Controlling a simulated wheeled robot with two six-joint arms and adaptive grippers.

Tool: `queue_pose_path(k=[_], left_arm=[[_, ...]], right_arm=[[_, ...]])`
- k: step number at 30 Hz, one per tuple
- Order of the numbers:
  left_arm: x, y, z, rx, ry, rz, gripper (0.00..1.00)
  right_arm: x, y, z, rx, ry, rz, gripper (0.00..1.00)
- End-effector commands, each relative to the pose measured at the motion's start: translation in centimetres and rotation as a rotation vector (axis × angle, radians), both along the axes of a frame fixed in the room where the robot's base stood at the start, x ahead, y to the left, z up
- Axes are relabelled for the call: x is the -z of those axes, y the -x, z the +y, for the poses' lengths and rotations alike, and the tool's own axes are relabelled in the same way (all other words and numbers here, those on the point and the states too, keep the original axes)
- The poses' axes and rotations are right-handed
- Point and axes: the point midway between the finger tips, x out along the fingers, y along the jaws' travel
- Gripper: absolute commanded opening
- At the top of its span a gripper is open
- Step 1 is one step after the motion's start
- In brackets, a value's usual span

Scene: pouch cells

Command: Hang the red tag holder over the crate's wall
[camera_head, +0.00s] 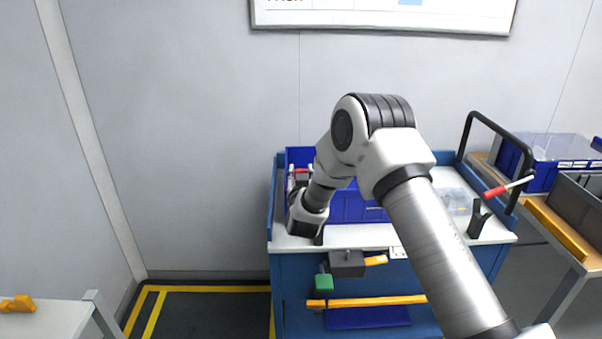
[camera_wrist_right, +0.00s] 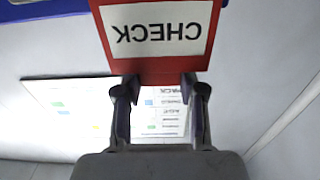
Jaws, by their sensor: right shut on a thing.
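The red tag holder (camera_wrist_right: 157,66) carries a white card reading CHECK, upside down in the right wrist view. My right gripper (camera_wrist_right: 160,84) is shut on its edge, one finger on each side. In the head view a bit of red (camera_head: 302,170) shows by the gripper at the crate's left end. The blue crate (camera_head: 347,207) stands on the cart, partly hidden behind my right arm. A blue edge (camera_wrist_right: 45,9) also shows at the wrist view's top left. I cannot tell whether the holder touches the crate's wall. My left gripper is out of view.
The cart's white top (camera_head: 360,236) has a black handle (camera_head: 497,131) at right, with a red-and-white tool (camera_head: 508,186) near it. Another bench with a blue bin (camera_head: 540,172) stands further right. A white table (camera_head: 45,318) is at lower left.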

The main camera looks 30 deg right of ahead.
Motion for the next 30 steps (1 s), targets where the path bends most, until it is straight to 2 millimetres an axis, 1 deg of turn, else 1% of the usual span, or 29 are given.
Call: queue_pose_path(k=[20, 30], left_arm=[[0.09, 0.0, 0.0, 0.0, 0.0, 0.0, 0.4], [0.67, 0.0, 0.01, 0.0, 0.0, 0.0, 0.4]], right_arm=[[0.01, 0.01, -0.02, 0.0, 0.0, 0.0, 0.16], [0.8, 0.01, -0.02, 0.0, 0.0, 0.0, 0.16]])
